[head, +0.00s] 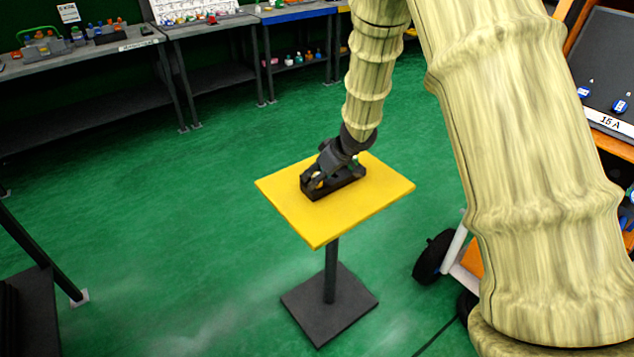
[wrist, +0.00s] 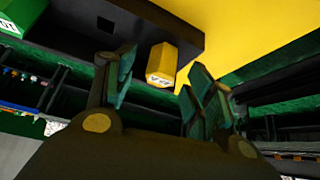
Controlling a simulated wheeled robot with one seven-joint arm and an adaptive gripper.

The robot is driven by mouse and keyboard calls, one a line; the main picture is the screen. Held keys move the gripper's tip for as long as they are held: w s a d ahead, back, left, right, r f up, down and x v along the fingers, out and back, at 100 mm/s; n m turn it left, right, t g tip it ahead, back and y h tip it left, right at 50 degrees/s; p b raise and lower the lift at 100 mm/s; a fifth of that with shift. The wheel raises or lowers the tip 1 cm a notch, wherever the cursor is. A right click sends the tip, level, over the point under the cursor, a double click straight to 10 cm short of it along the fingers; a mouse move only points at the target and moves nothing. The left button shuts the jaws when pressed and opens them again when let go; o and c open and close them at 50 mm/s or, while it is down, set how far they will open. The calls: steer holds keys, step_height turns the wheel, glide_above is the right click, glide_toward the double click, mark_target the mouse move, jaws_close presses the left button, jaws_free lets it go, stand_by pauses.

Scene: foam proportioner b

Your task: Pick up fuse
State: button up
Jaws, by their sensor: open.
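A yellow block with a small label on its end (wrist: 162,64), apparently a fuse, stands by the black holder (wrist: 70,22) in the wrist view. A green block with a white label (wrist: 17,14) is at the top left corner. My gripper (wrist: 158,80) is open, with the yellow block showing between its fingertips; I cannot tell whether they touch it. In the head view my gripper (head: 320,177) is low over the black holder (head: 346,184), which lies on a yellow tabletop (head: 325,222). My gripper hides most of what the holder bears.
The yellow top stands on a dark post with a square base (head: 330,305). Grey workbenches (head: 95,60) with small parts line the back. Green floor (head: 170,220) is clear at the left.

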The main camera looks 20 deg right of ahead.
steer(key=shift+c, duration=0.2)
steer(key=c, duration=1)
steer(key=shift+r, duration=0.15)
